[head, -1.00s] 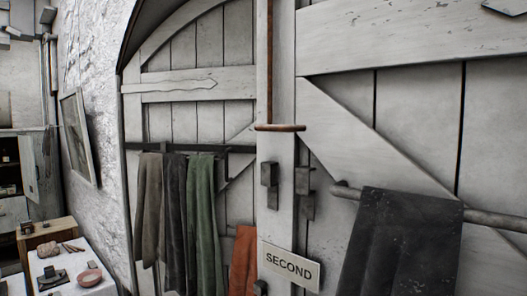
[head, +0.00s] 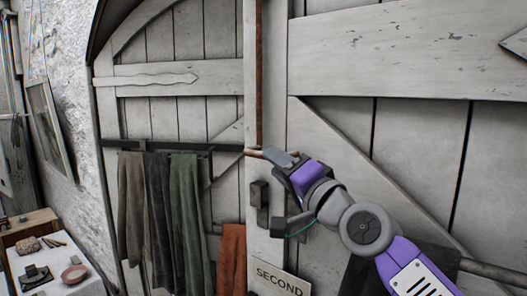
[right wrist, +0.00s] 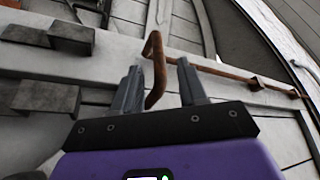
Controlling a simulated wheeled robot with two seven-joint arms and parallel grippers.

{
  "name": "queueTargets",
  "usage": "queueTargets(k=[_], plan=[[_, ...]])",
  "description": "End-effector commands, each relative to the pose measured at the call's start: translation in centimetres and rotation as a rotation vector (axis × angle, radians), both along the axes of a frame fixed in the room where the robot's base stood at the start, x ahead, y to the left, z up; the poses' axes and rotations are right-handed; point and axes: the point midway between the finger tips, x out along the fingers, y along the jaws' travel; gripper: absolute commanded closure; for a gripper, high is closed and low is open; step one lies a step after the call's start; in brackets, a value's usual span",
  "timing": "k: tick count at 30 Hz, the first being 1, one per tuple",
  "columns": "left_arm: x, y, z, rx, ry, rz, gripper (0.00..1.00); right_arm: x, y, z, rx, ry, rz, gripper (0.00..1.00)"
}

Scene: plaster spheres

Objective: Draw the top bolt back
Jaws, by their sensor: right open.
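The top bolt (head: 259,80) is a thin rusty rod running up the pale post of the planked door. Its bent handle (head: 250,151) sticks out at the lower end, partly covered by my gripper in the head view. My right gripper (head: 277,157) is at the handle. In the right wrist view, the bolt's rusty handle (right wrist: 153,75) lies between the two open fingers of the gripper (right wrist: 159,68), with a gap on each side. The rod (right wrist: 225,73) runs off to the right there. My left gripper is not in view.
A dark rail (head: 190,147) with hanging cloths (head: 185,215) crosses the left door part. Dark blocks (head: 259,195) and a SECOND sign (head: 278,279) sit below the handle. A rod (head: 490,268) carries a dark cloth at lower right. A small table (head: 50,262) stands lower left.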

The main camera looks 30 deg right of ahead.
Motion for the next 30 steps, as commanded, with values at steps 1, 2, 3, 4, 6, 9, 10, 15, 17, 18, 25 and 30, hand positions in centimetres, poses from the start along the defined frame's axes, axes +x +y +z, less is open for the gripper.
queueTargets(k=[1, 2, 3, 4, 6, 9, 10, 15, 17, 18, 25, 30], plan=[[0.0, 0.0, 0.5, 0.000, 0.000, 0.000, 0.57, 1.0, 0.1, 0.3, 0.000, 0.004, 0.003, 0.58], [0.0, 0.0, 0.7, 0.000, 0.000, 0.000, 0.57, 1.5, 0.2, 0.4, 0.000, 0.004, 0.003, 0.58], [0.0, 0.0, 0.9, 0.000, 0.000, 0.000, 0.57, 2.1, 0.2, 0.6, 0.000, 0.003, 0.003, 0.58], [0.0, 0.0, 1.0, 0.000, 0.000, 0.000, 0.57, 2.6, 0.3, 0.7, 0.000, 0.003, 0.003, 0.58], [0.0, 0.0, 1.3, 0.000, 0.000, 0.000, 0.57, 3.5, 0.3, 0.9, -0.001, 0.002, 0.002, 0.58], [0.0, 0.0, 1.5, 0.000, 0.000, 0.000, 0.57, 4.5, 0.4, 1.0, -0.001, 0.002, 0.002, 0.58], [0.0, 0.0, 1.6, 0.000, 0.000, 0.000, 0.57, 4.7, 0.4, 1.1, -0.001, 0.002, 0.002, 0.58], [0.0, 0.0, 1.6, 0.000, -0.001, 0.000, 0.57, 5.3, 0.4, 1.1, 0.000, 0.002, 0.001, 0.58], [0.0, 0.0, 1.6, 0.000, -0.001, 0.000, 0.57, 5.3, 0.4, 1.1, 0.000, 0.001, 0.000, 0.58], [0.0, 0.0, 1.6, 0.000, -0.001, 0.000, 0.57, 5.2, 0.4, 1.1, 0.000, 0.001, 0.000, 0.58], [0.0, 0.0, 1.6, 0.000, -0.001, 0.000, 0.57, 5.2, 0.4, 1.1, -0.001, 0.001, 0.000, 0.79], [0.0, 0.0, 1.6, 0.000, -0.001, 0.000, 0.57, 5.2, 0.4, 1.1, -0.001, 0.001, 0.000, 1.00]])
